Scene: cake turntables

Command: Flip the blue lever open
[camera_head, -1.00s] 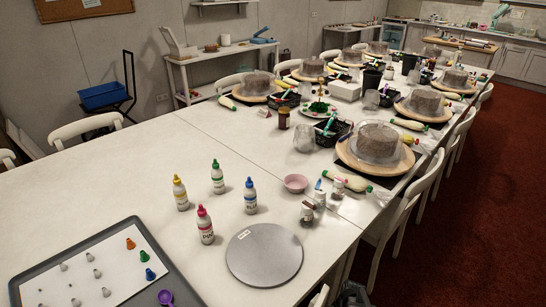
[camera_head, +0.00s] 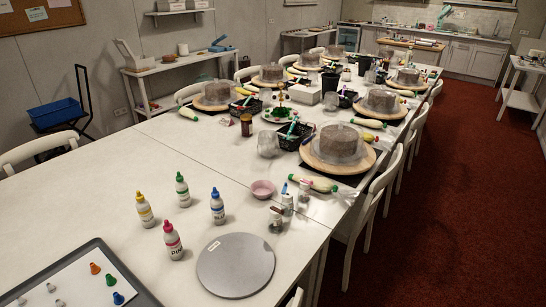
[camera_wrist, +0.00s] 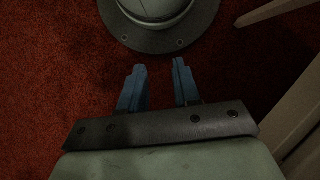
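A small device with a blue top (camera_head: 221,45) stands on the white side table (camera_head: 180,68) against the back wall. It may carry the blue lever, but it is too small in the head view to tell a lever or how it stands. My gripper (camera_wrist: 160,80) shows in the wrist view with two blue fingers apart and nothing between them. It points down over the red carpet (camera_wrist: 60,60), away from the tables. My gripper is not in the head view, and the blue-topped device is not in the wrist view.
A long white table (camera_head: 110,190) holds bottles, a grey disc (camera_head: 236,265) and several cakes on turntables. White chairs (camera_head: 36,150) line both sides. A blue crate on a cart (camera_head: 56,113) stands left of the side table. Red carpet on the right is fairly clear.

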